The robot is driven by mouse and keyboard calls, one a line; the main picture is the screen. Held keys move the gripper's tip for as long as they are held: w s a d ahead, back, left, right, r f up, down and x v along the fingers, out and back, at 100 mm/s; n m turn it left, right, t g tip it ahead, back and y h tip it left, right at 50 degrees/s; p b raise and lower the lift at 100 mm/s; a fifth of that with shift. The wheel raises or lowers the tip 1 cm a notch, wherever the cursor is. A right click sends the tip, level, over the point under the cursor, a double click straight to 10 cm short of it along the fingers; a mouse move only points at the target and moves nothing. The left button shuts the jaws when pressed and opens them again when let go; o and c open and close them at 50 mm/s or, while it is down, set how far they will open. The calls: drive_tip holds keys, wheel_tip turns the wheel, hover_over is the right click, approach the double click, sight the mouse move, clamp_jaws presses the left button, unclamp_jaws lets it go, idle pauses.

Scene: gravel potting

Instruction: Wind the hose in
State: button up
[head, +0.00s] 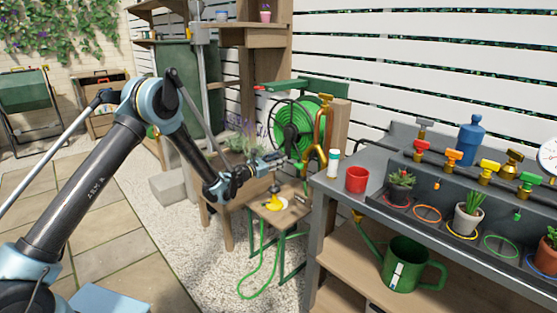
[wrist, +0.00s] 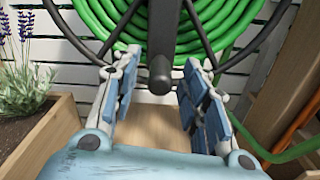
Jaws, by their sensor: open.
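The hose reel (head: 288,136) is mounted against the white slatted fence, with green hose wound on it. A loop of loose green hose (head: 245,265) hangs below it to the gravel. In the wrist view the wound hose (wrist: 105,25) fills the top, behind dark reel spokes. A dark crank handle (wrist: 161,72) points toward me, its knob lying between the fingers in the picture. My gripper (head: 278,160) is in front of the lower part of the reel. Its fingers are spread on both sides of the handle, with gaps visible; it also shows in the wrist view (wrist: 160,90).
A small wooden stand (head: 275,215) with a yellow item on it is below my gripper. The grey bench (head: 335,190) with a red cup (head: 356,180) and potted plants is to the right. A copper pipe with a tap (head: 322,125) is just right of the reel. A lavender planter (wrist: 40,135) is at left.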

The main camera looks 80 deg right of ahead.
drive_tip(key=shift+x, duration=0.95)
clamp_jaws()
drive_tip(key=shift+s+a, duration=0.1)
drive_tip(key=shift+s, duration=0.15)
